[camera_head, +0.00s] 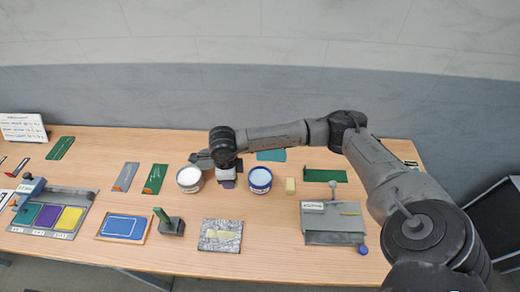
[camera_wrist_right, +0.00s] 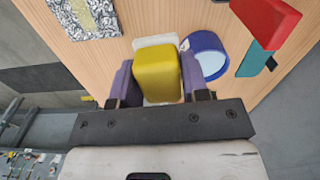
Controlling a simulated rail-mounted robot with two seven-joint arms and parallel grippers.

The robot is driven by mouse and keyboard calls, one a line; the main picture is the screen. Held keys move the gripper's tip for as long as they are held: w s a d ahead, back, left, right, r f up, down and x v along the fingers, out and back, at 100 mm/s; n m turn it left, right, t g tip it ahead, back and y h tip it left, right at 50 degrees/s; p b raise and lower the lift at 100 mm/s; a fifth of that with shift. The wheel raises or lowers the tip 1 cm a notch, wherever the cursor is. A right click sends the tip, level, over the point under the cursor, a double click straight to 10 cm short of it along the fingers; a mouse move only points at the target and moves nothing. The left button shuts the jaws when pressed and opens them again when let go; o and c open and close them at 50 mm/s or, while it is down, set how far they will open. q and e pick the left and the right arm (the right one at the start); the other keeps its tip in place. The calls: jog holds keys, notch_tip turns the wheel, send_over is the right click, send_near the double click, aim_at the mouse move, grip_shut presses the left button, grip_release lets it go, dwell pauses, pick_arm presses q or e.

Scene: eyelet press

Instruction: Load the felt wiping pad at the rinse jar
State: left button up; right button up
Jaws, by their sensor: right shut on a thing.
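My right gripper (camera_head: 228,184) hangs from my arm between a white jar (camera_head: 190,179) on its left and a blue-rimmed jar (camera_head: 260,180) on its right. In the right wrist view its purple fingers (camera_wrist_right: 158,85) are shut on a yellow block (camera_wrist_right: 158,72) with a white part beneath. I cannot tell for sure that this block is the felt pad. A blue-rimmed jar (camera_wrist_right: 208,54) shows just right of the block there. In the head view the gripper hides what it holds. A separate pale yellow block (camera_head: 290,186) stands right of the blue-rimmed jar.
A speckled plate (camera_head: 220,236) lies near the front edge. A grey press-like fixture (camera_head: 333,222) stands at right. A dark stand (camera_head: 171,226), a blue tray (camera_head: 124,227) and a tray of coloured pads (camera_head: 29,236) are left. A red-and-teal object (camera_wrist_right: 265,22) shows in the wrist view.

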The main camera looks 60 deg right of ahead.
pick_arm(q)
notch_tip(320, 180, up, 7)
jog(key=p, duration=0.5)
pick_arm(e)
jog(key=s+d+m, duration=0.1)
jog(key=d+m, duration=0.2)
jog(key=s+d+f+m, duration=0.1)
jog(key=s+d+m, duration=0.1)
jog(key=d+m, duration=0.2)
jog(key=s+d+m, duration=0.2)
jog(key=d+m, duration=0.2)
jog(key=shift+d+f, duration=0.1)
jog(key=shift+f, duration=0.3)
jog(key=b, duration=0.3)
send_over(260, 178)
jog(key=shift+s+f, duration=0.1)
jog(key=shift+f, duration=2.35)
jog(key=shift+f+b, duration=0.55)
jog(key=shift+f, duration=0.05)
pick_arm(q)
notch_tip(260, 178, down, 5)
jog(key=shift+s+d+r, duration=0.1)
jog(key=shift+s+r, duration=0.05)
jog(key=shift+r, duration=0.05)
jog(key=shift+d, duration=0.15)
jog(key=shift+a+f, duration=0.2)
pick_arm(e)
jog(key=shift+f, duration=0.3)
